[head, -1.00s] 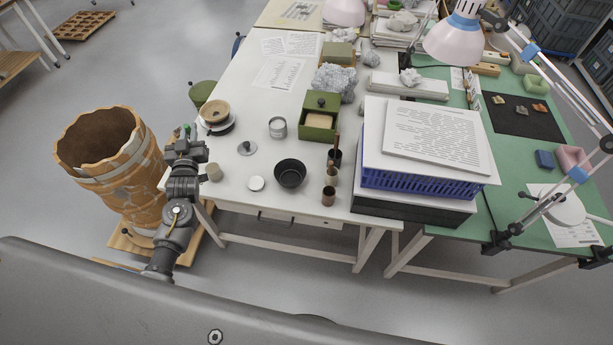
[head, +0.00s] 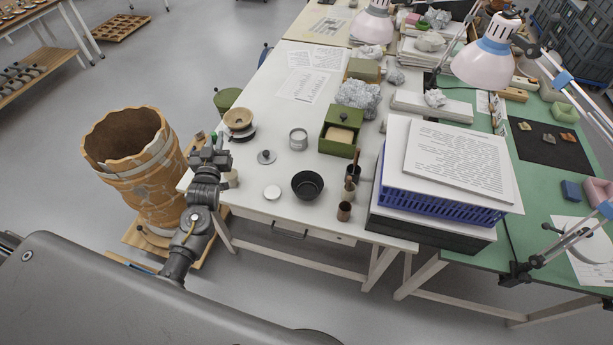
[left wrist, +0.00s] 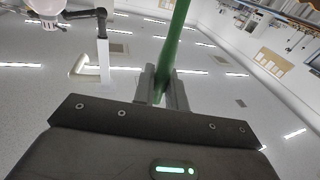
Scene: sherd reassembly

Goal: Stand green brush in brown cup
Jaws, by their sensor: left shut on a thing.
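My left gripper (head: 208,150) is at the left edge of the white table, beside the large patched vessel. In the left wrist view my left gripper (left wrist: 162,88) is shut on the green brush (left wrist: 175,42), whose green shaft runs up out of the frame. The brown cup (head: 344,211) stands upright near the table's front edge, well to the right of the gripper. I cannot see into it clearly. My right gripper is not in view.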

